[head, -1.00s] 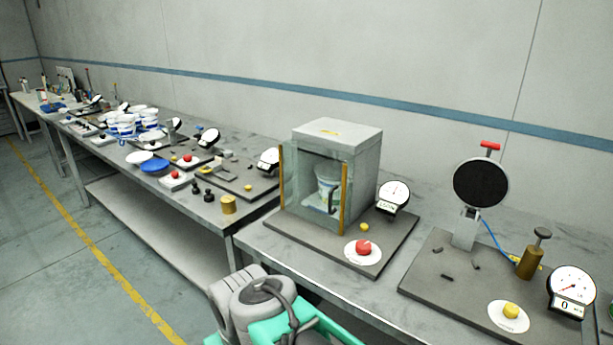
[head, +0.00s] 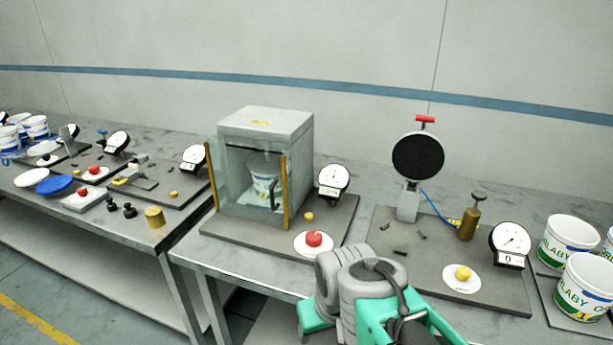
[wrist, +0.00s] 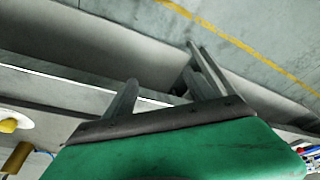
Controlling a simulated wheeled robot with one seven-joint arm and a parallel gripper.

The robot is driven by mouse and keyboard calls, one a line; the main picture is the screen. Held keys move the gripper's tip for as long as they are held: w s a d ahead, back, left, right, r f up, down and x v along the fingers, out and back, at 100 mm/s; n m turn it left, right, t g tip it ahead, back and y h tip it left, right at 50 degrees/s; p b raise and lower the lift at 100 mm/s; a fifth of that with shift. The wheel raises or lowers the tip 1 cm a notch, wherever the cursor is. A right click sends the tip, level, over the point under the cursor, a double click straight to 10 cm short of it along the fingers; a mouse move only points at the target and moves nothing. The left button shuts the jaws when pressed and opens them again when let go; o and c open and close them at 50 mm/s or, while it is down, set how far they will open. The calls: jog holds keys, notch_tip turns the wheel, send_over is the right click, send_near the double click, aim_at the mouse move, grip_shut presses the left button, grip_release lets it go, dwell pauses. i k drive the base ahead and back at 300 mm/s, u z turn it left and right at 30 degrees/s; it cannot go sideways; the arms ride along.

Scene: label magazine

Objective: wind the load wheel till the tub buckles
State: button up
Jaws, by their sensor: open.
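The tub (head: 264,190), white with a printed label, stands upright inside a grey cabinet (head: 265,122) with a clear front and yellow side posts. A red knob (head: 314,238) sits on a white disc in front of the cabinet; no other wheel stands out at this station, and I cannot tell for sure that this is the load wheel. A round dial gauge (head: 333,180) stands at the cabinet's right. My gripper (wrist: 161,65) is open and empty in the wrist view, its fingers over the bench edge and floor. The head view shows my arm but not the fingertips.
To the right, another board holds a black disc stand (head: 418,157), a brass cylinder (head: 469,224), a yellow knob (head: 463,272) and a gauge (head: 509,243). More white tubs (head: 568,240) stand far right. A second bench with several devices runs left. Floor is clear in front.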

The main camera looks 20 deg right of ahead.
aim_at(313, 239)
jog(key=z, duration=0.1)
jog(key=k, duration=0.4)
jog(key=u, duration=0.65)
jog(key=i, duration=1)
jog(key=u, duration=0.45)
